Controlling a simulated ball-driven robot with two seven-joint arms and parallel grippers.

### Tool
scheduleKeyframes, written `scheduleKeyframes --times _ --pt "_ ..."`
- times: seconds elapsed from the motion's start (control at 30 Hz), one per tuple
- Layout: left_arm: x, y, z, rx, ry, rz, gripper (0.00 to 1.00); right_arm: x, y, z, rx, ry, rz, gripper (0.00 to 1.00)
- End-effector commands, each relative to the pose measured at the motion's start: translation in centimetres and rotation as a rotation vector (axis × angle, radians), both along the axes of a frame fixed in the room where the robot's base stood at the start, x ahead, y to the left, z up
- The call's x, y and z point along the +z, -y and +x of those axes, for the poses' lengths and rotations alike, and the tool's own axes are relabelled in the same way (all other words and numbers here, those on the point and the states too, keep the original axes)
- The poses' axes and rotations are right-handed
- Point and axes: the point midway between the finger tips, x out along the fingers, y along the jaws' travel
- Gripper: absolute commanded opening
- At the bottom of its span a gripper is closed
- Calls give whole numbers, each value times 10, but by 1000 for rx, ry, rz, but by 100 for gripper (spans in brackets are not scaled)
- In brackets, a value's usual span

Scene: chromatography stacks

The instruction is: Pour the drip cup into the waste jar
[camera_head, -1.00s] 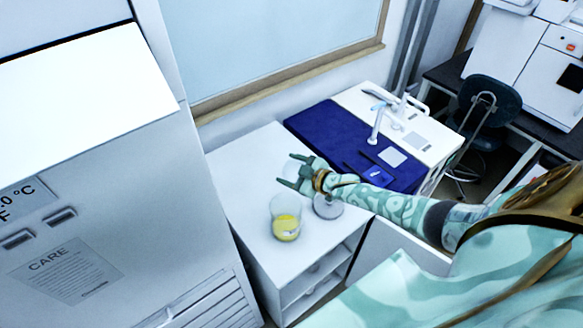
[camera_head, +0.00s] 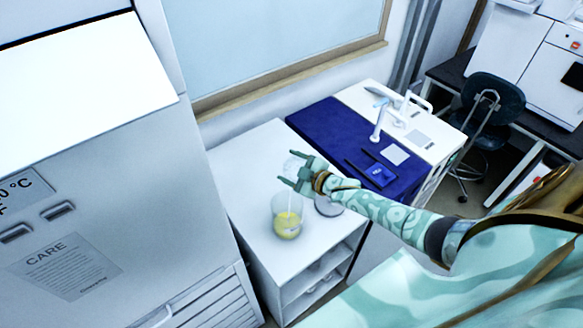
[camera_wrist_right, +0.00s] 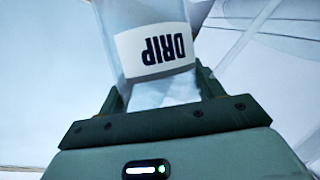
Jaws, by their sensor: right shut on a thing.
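My right gripper (camera_head: 298,173) is shut on the clear drip cup (camera_head: 293,163), above the white cabinet top. In the right wrist view the cup (camera_wrist_right: 150,22) sits between the fingers, its white DRIP label (camera_wrist_right: 155,50) upside down in the picture. A clear jar with yellow liquid (camera_head: 287,226), likely the waste jar, stands on the cabinet just below the gripper in the picture. A thin pale streak shows between the cup and the jar's inside. The cup's contents are hard to make out. My left gripper is not in view.
A round clear vessel (camera_head: 327,207) stands right of the jar, partly hidden by my right arm. The white cabinet top (camera_head: 245,165) is free at left. A blue mat (camera_head: 330,125) with small tools lies behind, beside a white sink unit (camera_head: 435,150).

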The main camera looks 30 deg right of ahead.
Motion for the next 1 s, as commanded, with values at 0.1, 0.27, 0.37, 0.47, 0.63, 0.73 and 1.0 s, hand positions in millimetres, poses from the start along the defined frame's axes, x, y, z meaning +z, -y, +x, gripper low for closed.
scheduleKeyframes --times 0.1,0.27,0.37,0.47,0.63,0.73,1.0 --pt "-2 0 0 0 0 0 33 1 -1 0 0 13 -16 35" --pt "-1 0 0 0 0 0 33 1 0 0 1 13 -17 35" --pt "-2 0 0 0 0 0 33 1 -1 0 1 16 -20 35" --pt "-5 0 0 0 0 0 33 1 -1 0 0 32 -42 35" --pt "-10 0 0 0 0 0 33 3 -2 -1 0 68 -95 35" --pt "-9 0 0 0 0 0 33 4 -2 -1 0 70 -99 35" --pt "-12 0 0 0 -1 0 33 3 -3 -1 1 85 -117 35"
